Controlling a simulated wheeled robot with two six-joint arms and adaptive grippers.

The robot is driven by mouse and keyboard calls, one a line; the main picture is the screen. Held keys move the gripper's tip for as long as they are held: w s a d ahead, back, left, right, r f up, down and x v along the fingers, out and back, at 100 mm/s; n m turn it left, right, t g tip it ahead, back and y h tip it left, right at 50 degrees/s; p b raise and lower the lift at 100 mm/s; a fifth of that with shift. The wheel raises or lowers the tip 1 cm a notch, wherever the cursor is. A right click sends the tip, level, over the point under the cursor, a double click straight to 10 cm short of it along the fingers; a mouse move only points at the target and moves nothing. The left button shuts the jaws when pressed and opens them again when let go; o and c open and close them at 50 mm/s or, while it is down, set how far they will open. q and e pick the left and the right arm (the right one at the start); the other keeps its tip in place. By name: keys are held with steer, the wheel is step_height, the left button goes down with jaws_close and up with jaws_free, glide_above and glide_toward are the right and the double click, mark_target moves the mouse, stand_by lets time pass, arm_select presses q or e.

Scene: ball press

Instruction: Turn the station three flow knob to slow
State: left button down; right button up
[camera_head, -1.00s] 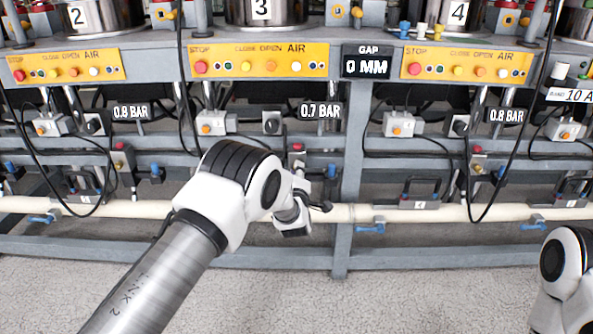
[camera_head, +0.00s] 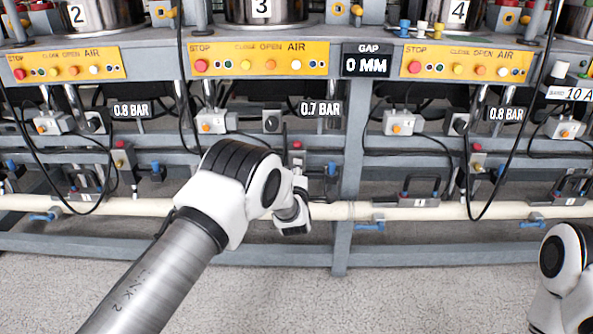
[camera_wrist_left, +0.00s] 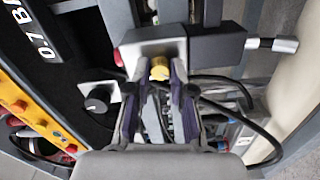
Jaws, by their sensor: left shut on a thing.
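In the left wrist view, a small yellow knob (camera_wrist_left: 160,68), which I take for the station three flow knob, sits at the edge of a light plate. My left gripper (camera_wrist_left: 160,78) is shut on it, with a finger on either side. No slow mark is readable. In the head view, my left wrist is in front of the lower rail below station 3 and hides the knob. The station 3 red button box (camera_head: 297,147) shows just above my wrist. My right gripper is out of view; only part of my right arm shows.
A black knob (camera_wrist_left: 97,100) on a light plate is beside my left gripper. A black cable (camera_wrist_left: 240,112) runs close by. Station 3's yellow panel (camera_head: 260,62) and 0.7 BAR display (camera_head: 321,109) are above. A cream pipe (camera_head: 400,211) runs along the bottom.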

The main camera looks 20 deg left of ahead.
arm_select(q)
steer(key=c, duration=1)
jaws_free()
steer(key=v, duration=1.2)
